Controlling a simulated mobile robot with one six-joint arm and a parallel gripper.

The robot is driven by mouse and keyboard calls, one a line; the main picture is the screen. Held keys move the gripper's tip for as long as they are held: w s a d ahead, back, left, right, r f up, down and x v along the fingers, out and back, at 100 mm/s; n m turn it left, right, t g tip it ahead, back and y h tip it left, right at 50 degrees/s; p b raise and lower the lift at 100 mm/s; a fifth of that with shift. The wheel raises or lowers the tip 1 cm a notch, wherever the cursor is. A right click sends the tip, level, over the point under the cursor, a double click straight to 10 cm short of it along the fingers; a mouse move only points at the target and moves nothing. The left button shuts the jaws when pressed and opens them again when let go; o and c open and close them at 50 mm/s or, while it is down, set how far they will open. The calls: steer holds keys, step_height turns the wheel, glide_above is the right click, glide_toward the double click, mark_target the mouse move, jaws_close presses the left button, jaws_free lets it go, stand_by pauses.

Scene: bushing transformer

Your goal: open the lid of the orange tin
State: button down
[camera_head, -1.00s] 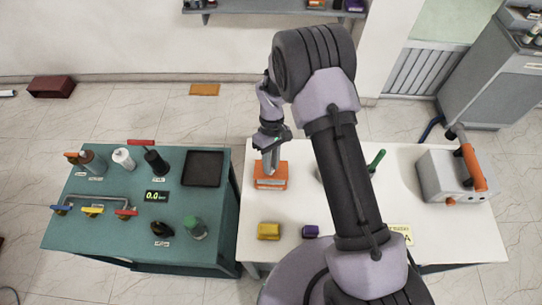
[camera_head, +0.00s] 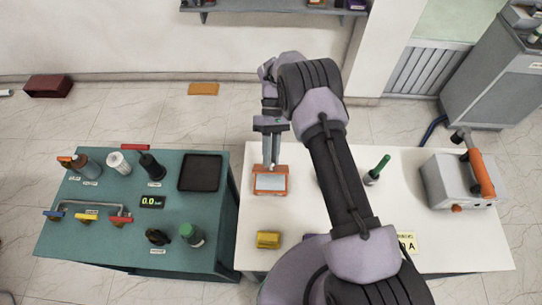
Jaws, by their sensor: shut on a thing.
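The orange tin (camera_head: 270,192) stands near the left end of the white table, with a pale grey-white panel framed in orange facing me. My gripper (camera_head: 270,165) points down at the tin's far upper edge and is shut on it, seemingly at the lid. The fingertips are small here, and whether the lid is raised or how far is hard to tell.
A yellow box (camera_head: 268,240) sits nearer on the white table (camera_head: 330,258). A purple box is mostly hidden behind my arm. A green-handled tool (camera_head: 379,168) and a grey case (camera_head: 458,182) stand right. The teal bench (camera_head: 105,250) with bottles and a black tray (camera_head: 200,172) is left.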

steer(key=c, duration=1.3)
jaws_free()
steer(key=shift+o, duration=0.2)
steer(key=v, duration=0.7)
steer(key=shift+w+r+b, duration=0.15)
steer(key=shift+w+b, duration=0.05)
steer(key=shift+b, duration=0.1)
